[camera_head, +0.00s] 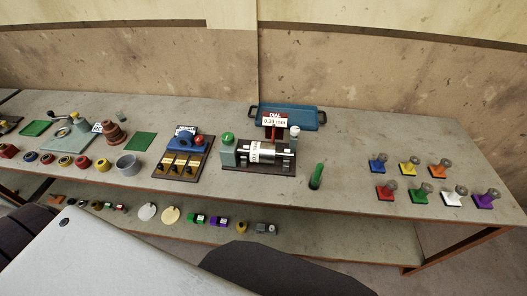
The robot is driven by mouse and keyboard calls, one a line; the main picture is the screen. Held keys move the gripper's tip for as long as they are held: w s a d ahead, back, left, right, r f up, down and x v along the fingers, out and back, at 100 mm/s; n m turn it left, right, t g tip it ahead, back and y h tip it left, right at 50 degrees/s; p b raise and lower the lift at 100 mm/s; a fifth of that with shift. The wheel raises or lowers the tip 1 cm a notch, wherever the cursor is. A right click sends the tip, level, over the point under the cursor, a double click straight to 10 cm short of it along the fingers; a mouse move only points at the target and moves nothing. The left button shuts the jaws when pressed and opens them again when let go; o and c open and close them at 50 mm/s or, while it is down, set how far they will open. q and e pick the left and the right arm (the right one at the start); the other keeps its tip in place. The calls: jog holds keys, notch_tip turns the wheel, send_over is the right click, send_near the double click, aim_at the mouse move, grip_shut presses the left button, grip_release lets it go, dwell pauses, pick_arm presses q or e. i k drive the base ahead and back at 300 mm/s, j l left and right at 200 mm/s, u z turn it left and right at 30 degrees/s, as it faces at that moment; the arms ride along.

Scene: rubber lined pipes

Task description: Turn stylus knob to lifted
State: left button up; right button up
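A measuring device (259,154) stands mid-table on a dark base, with a silver cylinder lying across it. A red sign (274,120) above it reads DIAL and what looks like 0.33 mm. A green round knob (228,138) sits on the teal block at the device's left end. A small white-topped knob (294,131) stands on a block at its right end. I cannot tell from the labels which one is the stylus knob, or read its setting. Neither of my grippers shows in the head view.
A blue tray (301,116) lies behind the device, and a green upright cylinder (316,176) stands to its right. A blue unit with a red knob (198,140) is to its left. Several coloured stamp-like pieces (422,198) stand at right. A lower shelf (320,229) holds small parts.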

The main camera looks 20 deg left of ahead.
aim_at(295, 131)
jog(key=k+j+z, duration=0.15)
jog(key=j+z, duration=0.25)
jog(key=k+j+z, duration=0.15)
jog(key=z, duration=0.25)
jog(key=k+j+z, duration=0.2)
jog(key=z, duration=0.2)
